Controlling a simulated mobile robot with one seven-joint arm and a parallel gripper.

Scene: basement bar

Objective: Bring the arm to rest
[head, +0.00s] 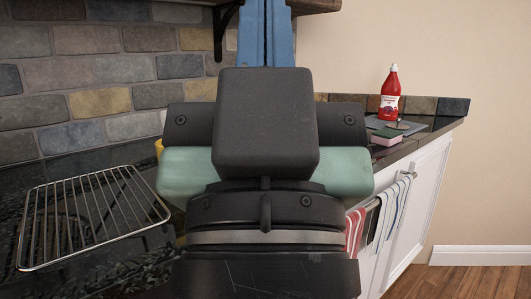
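My gripper (266,32) is in the upper middle of the head view, seen from behind, with its dark wrist filling the lower middle. Its two blue fingers point up and away, side by side with only a thin dark line between them, so it looks shut. The fingertips run out of the top of the picture. I see nothing held between the visible parts of the fingers. The arm hides the middle of the counter.
A wire rack (92,212) lies on the dark counter at left. Striped towels (388,215) hang on the white cabinet front. A dark shelf bracket (222,32) is near the fingers.

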